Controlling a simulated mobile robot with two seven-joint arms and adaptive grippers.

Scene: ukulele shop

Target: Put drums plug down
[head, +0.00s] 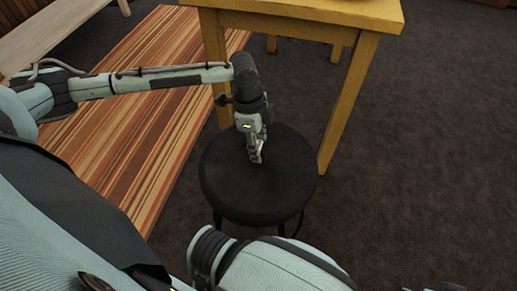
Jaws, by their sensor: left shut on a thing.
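A round black stool (285,186) stands in the middle of the head view. My left gripper (257,156) points down over the stool's seat, left of its centre. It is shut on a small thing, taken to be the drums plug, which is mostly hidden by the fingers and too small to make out. I cannot tell whether the plug or the fingertips touch the seat. My right arm crosses the bottom of the view, and its gripper cannot be made out.
A yellow wooden table (310,12) stands just behind the stool, one leg close to its right side. A striped orange rug (122,130) lies to the left, with a wooden bench (62,32) beyond. The dark floor (430,160) at right is clear.

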